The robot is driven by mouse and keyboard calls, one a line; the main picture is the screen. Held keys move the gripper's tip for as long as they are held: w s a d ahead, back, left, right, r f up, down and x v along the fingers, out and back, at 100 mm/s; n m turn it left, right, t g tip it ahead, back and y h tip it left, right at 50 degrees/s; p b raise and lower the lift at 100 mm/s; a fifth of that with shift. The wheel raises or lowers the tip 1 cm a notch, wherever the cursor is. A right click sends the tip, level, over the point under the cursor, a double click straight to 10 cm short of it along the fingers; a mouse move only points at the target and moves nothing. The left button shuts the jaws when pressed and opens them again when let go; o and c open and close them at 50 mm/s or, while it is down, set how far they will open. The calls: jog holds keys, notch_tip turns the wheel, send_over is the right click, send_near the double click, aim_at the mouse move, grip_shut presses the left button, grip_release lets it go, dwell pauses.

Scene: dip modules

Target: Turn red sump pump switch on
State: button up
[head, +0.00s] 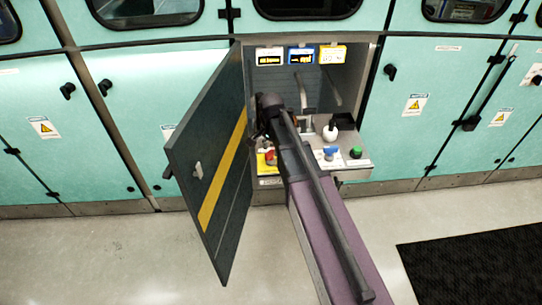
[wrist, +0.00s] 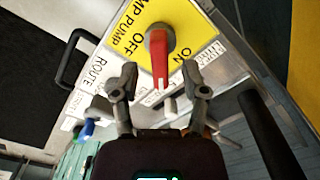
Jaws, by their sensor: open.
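The red sump pump switch (wrist: 160,62) is a red handle on a round grey base, on a yellow plate (wrist: 187,22) marked OFF and ON. In the wrist view OFF is left of the handle, ON is to its lower right, and the handle points down between them. My gripper (wrist: 163,72) is open. Its two fingers show on either side of the handle's lower end, with gaps on both sides. In the head view the red switch (head: 270,157) is small, at the left of the panel beside my arm. My fingertips cannot be made out there.
The dark cabinet door (head: 205,165) with a yellow stripe stands open to the left of my arm. A blue switch (head: 331,153), a green button (head: 355,152) and a white-knobbed lever (head: 330,132) are to the right. A black mat (head: 475,265) lies on the floor.

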jog(key=shift+f+b, duration=0.55)
jog(key=shift+f, duration=0.25)
grip_shut()
